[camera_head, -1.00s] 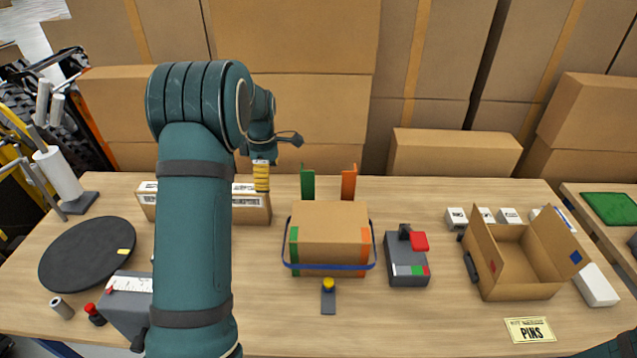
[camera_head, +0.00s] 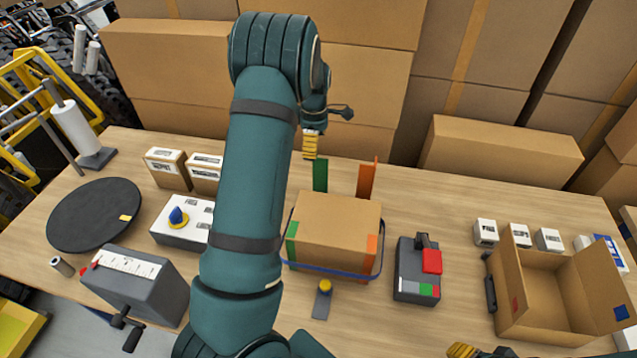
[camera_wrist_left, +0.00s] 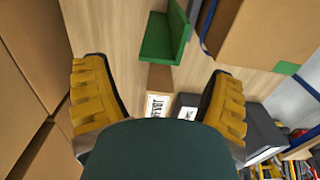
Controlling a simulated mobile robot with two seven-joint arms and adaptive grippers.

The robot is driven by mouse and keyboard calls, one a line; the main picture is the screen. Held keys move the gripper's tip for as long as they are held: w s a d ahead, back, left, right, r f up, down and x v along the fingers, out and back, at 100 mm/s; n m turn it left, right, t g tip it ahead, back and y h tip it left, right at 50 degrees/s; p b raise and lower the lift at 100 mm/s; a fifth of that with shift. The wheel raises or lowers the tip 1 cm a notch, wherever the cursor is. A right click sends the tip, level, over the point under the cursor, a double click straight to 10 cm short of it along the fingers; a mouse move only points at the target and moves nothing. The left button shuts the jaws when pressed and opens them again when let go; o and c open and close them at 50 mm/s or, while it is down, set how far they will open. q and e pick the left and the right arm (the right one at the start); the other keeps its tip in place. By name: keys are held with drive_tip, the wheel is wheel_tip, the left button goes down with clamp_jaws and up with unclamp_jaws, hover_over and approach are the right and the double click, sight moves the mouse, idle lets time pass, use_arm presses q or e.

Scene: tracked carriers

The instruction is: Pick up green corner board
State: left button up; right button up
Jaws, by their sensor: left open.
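The green corner board (camera_head: 320,175) stands upright behind the taped cardboard box (camera_head: 335,225), near the table's back edge. It also shows at the top of the left wrist view (camera_wrist_left: 168,35), as an L-shaped piece. My left gripper (camera_head: 311,145) is above and slightly left of the board in the head view, pointing down. In the left wrist view, its yellow fingers (camera_wrist_left: 157,75) are spread and empty, with the board beyond them. An orange corner board (camera_head: 367,178) stands to the right. My right gripper (camera_head: 470,351) barely shows at the bottom edge; its opening is hidden.
A blue strap (camera_head: 330,272) surrounds the box. A yellow-knobbed device (camera_head: 323,298) is in front, and a grey device with a red block (camera_head: 418,270) stands right. An open carton (camera_head: 540,290) is further right. Large cardboard boxes (camera_head: 270,80) stand close behind the table.

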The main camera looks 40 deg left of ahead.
sight(316, 163)
use_arm(q)
drive_tip(key=shift+w+d+f, duration=0.1)
drive_tip(key=shift+f, duration=3.5)
drive_tip(key=c, duration=1.4)
